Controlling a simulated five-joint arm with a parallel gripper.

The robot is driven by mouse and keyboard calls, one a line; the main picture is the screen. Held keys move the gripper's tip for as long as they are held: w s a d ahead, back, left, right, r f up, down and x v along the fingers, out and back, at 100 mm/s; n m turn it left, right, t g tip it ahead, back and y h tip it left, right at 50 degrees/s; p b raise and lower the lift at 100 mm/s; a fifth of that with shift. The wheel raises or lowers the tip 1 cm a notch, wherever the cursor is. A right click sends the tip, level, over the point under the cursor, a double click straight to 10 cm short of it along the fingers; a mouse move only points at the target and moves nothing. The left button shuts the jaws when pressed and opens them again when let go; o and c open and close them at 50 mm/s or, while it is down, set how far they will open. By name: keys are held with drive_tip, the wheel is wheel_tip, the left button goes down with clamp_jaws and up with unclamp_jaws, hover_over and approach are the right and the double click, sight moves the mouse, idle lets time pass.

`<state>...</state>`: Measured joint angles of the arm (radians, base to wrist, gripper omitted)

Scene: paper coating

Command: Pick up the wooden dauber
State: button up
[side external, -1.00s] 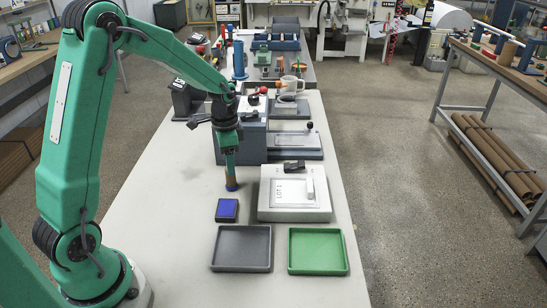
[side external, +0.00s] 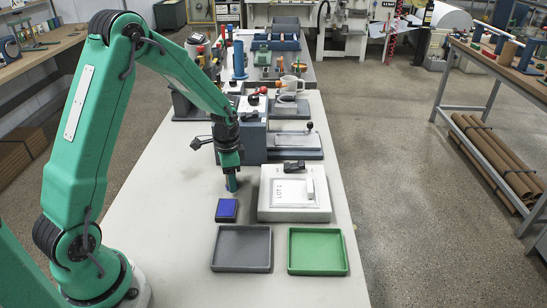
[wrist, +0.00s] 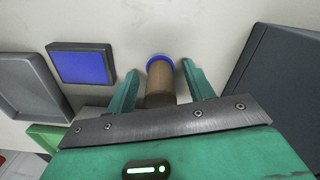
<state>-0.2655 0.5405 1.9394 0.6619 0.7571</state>
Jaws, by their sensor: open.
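The wooden dauber (wrist: 160,84) is a brown cylinder with a blue end. In the wrist view it stands between my two fingers, and narrow gaps show at its sides. My gripper (wrist: 160,68) is open around it. In the side view my gripper (side external: 231,186) is low over the table, left of the white block, and its fingers hide most of the dauber.
A blue ink pad (side external: 226,210) lies just in front of the gripper. A white block (side external: 295,211) with a paper marked LOT 1 is to the right. A grey tray (side external: 241,269) and a green tray (side external: 318,270) lie nearer. Dark machines (side external: 253,143) stand close behind.

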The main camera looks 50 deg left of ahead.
idle(0.4)
drive_tip(key=c, duration=1.1)
drive_tip(key=shift+r, duration=0.1)
drive_tip(key=shift+r, duration=0.9)
wheel_tip(320, 180, up, 2)
drive_tip(key=shift+r, duration=0.25)
drive_tip(key=s+d+r, duration=0.1)
drive_tip(key=d+r, duration=0.1)
drive_tip(key=d, duration=0.1)
drive_tip(key=s+d+r, duration=0.1)
drive_tip(key=d+r, duration=0.1)
drive_tip(key=d, duration=0.2)
drive_tip(key=s+d+r, duration=0.1)
drive_tip(key=d+r, duration=0.1)
drive_tip(key=d, duration=0.2)
drive_tip(key=shift+s+d+r, duration=0.1)
drive_tip(key=shift+r, duration=0.15)
